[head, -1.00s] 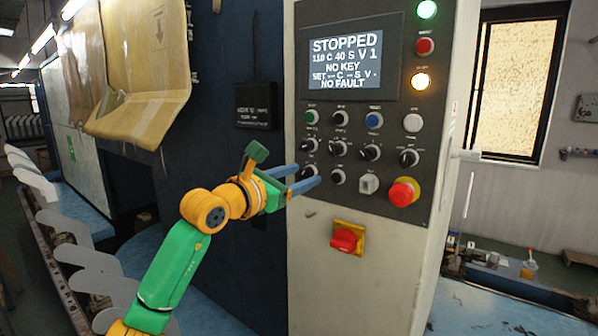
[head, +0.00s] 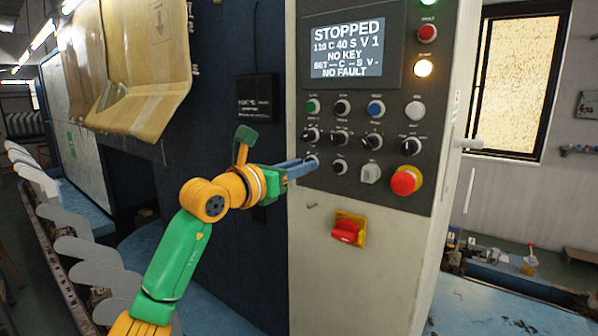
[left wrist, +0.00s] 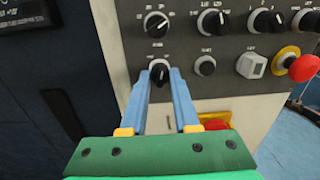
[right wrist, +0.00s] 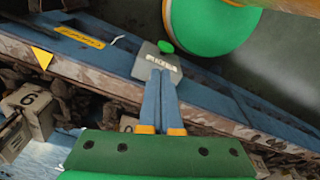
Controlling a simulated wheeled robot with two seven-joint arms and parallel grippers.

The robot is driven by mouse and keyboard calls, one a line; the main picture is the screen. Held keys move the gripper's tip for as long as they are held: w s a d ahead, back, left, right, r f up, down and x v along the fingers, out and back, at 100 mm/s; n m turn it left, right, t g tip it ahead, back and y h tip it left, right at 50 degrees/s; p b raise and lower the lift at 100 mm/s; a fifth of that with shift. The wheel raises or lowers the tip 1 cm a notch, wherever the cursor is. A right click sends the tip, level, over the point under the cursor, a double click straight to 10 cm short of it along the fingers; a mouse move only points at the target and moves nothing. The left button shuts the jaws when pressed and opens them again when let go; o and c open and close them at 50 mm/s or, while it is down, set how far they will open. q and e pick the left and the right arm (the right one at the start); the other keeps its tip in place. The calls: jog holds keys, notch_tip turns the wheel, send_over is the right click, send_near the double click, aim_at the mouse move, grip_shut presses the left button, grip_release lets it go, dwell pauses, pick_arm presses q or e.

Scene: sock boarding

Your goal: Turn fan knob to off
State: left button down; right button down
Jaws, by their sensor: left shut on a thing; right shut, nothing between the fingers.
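The control panel (head: 390,190) stands in front of me with rows of knobs and buttons. My left gripper (head: 310,166) reaches its bottom-left black knob, mostly hidden by the fingers in the head view. In the left wrist view this knob (left wrist: 159,69) sits between the fingertips, and my left gripper (left wrist: 160,76) is shut on it. The pale pointer line on the knob runs roughly up and down. Its label is too small to read, so I cannot tell if it says fan. My right gripper (right wrist: 164,76) is shut and empty.
Other knobs (left wrist: 156,24) sit close above, and a small knob (left wrist: 205,66) is to the right. A red emergency button (head: 404,181) and a red rotary switch (head: 345,232) stick out nearby. The screen (head: 347,47) reads STOPPED. A small plate (right wrist: 157,66) on a blue rail is near my right fingertips.

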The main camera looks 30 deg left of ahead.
pick_arm(q)
jog(key=shift+n+b, duration=1.3)
jog(key=shift+n, duration=3)
pick_arm(e)
jog(key=shift+f, duration=1.45)
pick_arm(q)
jog(key=shift+r+n, duration=0.1)
jog(key=shift+n, duration=0.2)
jog(key=c, duration=1)
grip_release()
jog(key=o, duration=0.3)
jog(key=shift+w, duration=0.1)
jog(key=shift+o, duration=0.2)
pick_arm(e)
jog(key=shift+f, duration=0.1)
